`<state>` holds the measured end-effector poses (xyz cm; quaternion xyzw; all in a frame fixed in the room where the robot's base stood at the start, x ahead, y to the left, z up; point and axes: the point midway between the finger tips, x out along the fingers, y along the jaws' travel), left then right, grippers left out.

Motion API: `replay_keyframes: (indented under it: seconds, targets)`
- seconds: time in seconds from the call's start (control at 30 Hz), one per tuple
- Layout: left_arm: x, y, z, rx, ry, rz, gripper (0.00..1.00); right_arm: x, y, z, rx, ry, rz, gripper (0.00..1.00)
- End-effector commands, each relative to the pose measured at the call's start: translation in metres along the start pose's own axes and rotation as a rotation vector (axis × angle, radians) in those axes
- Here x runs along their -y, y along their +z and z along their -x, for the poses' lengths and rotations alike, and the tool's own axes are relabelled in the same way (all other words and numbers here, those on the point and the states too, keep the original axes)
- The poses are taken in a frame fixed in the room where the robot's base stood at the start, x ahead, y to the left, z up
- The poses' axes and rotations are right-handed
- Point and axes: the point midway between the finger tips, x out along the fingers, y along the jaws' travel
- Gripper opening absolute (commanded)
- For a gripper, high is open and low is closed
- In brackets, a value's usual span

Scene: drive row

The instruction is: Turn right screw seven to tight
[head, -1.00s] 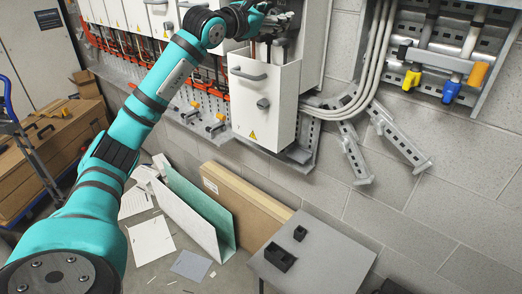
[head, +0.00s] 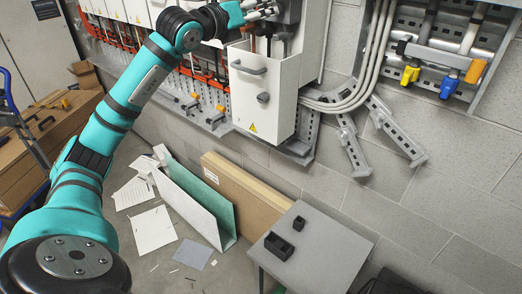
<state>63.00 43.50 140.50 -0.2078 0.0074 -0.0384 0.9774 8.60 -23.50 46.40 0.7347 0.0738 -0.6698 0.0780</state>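My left arm comes in from the left and reaches up to the open-fronted drive unit, a white box with its front panel (head: 263,100) hanging forward. My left gripper (head: 264,10) is at the top edge of the picture, just above that panel, in front of the unit's grey inner parts. It is small and partly cut off, so I cannot tell whether its fingers are open or shut, or touching anything. I cannot make out screw seven or any numbered screw. My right gripper is not clearly in view.
Grey cables (head: 368,70) curve along the wall right of the unit. Yellow, blue and orange connectors (head: 450,88) hang at the upper right. A grey table (head: 335,245) with small black boxes stands below. Cardboard and boards (head: 245,195) lean below the unit.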

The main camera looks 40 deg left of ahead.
Motion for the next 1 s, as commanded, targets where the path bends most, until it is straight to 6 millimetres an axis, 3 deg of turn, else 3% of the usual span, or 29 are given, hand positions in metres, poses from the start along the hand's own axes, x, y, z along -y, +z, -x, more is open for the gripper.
replay_keyframes:
  seconds: [0.03,0.57,0.67,1.0]
  targets:
    - [-0.003,-0.007,0.010,-0.001,0.001,-0.006,0.52,0.000,0.001,-0.013,0.000,0.000,0.000,0.40]
    - [-0.003,-0.009,0.116,0.000,0.002,-0.005,0.52,0.002,0.009,-0.096,0.000,0.000,0.000,0.40]
    - [0.003,-0.016,0.107,-0.033,-0.048,0.039,0.52,0.001,0.008,-0.087,0.000,0.000,0.000,0.40]
    - [0.015,-0.074,0.073,-0.111,-0.246,0.246,0.52,0.001,0.007,-0.082,0.000,0.000,0.000,0.40]
